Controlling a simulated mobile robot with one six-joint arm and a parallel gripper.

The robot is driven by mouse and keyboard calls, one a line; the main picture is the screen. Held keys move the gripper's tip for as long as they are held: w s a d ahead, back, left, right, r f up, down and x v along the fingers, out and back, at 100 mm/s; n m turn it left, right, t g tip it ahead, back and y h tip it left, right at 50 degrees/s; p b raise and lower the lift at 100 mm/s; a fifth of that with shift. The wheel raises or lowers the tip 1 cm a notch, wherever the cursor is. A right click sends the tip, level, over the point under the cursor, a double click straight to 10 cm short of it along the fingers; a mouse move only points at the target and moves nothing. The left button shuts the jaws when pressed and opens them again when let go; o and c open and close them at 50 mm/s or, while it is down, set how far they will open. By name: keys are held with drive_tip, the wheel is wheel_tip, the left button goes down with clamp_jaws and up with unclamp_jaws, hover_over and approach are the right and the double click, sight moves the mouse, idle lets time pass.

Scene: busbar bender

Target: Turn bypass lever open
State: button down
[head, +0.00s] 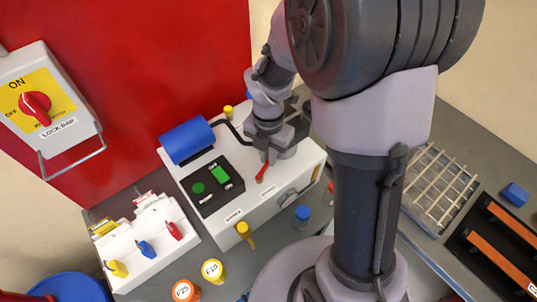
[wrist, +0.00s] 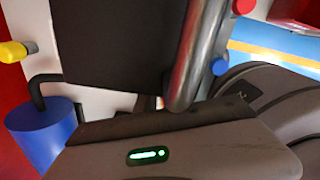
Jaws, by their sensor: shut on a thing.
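A red lever (head: 262,173) stands on top of the white machine box (head: 290,172), to the right of its black control panel. My gripper (head: 270,153) is directly over the lever, shut on its upper part, so only the lower part shows below the fingers. The lever's exact angle is hard to tell. In the wrist view a grey metal cylinder (wrist: 192,60) and a dark block (wrist: 115,40) fill the middle, and the fingertips cannot be made out.
The black panel (head: 212,185) has green buttons. A blue cylinder (head: 187,140) lies behind it. A white rack (head: 147,240) stands at left, a wire grid (head: 440,190) at right. A lock box with a red knob (head: 35,104) hangs at left.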

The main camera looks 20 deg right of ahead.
drive_tip(key=shift+s+d+r+m+p, duration=0.1)
drive_tip(key=shift+s+d+m+p, duration=0.25)
drive_tip(key=shift+m, duration=0.65)
drive_tip(key=m, duration=0.1)
drive_tip(key=s+m, duration=0.1)
drive_tip(key=shift+d+m, duration=0.15)
drive_tip(key=shift+m, duration=0.15)
drive_tip(key=c, duration=1.8)
unclamp_jaws()
drive_tip(key=shift+o, duration=0.2)
wheel_tip(320, 180, up, 17)
drive_tip(key=p, duration=0.6)
drive_tip(key=shift+r, duration=0.15)
